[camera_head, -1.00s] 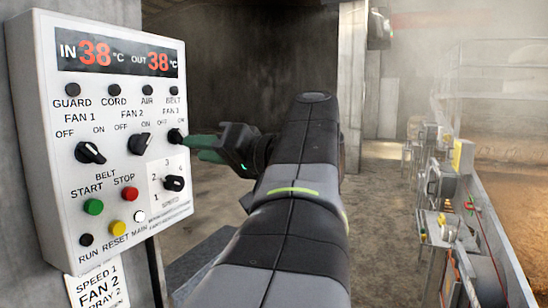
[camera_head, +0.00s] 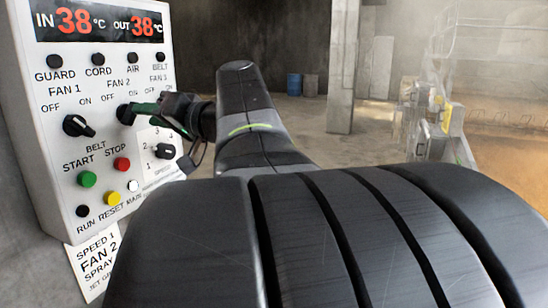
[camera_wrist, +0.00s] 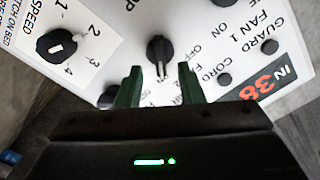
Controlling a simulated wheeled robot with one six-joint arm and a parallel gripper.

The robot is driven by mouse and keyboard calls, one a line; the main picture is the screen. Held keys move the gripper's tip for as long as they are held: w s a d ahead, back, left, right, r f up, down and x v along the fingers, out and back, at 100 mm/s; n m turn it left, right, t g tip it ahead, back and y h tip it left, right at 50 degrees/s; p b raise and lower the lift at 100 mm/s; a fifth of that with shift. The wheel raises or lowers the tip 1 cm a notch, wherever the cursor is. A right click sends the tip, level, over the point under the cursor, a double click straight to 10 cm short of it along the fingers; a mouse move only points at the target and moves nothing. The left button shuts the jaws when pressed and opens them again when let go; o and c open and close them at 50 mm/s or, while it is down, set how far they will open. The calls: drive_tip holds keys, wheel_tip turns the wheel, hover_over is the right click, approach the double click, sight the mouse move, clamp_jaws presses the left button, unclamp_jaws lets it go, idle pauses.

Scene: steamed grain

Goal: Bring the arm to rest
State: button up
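My gripper (camera_head: 148,108) is at the front of the white control panel (camera_head: 30,150), at the left in the head view. In the wrist view its two green fingers (camera_wrist: 160,84) are apart with nothing held between them. A black knob (camera_wrist: 160,49), which looks like the FAN 2 knob (camera_head: 124,114), shows just beyond the gap. Whether the fingers touch it I cannot tell. My arm reaches forward and left from the lower right of the head view. The FAN 3 knob is hidden behind my gripper in the head view.
The panel also bears the FAN 1 knob (camera_head: 78,125), a speed dial (camera_head: 165,151), a green start button (camera_head: 87,179) and a red stop button (camera_head: 122,164). A paper sign (camera_head: 95,262) hangs below. A concrete pillar (camera_head: 342,70) and a blue barrel (camera_head: 310,84) stand behind open floor.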

drive_tip(key=shift+p+x, duration=0.45)
drive_tip(key=shift+x, duration=1.35)
drive_tip(key=shift+d, duration=0.15)
drive_tip(key=s+d+n+b, duration=0.2)
drive_tip(key=s+d, duration=0.2)
drive_tip(key=d, duration=0.7)
drive_tip(key=shift+s, duration=0.3)
idle(1.4)
drive_tip(key=shift+s+a, duration=0.1)
idle(0.3)
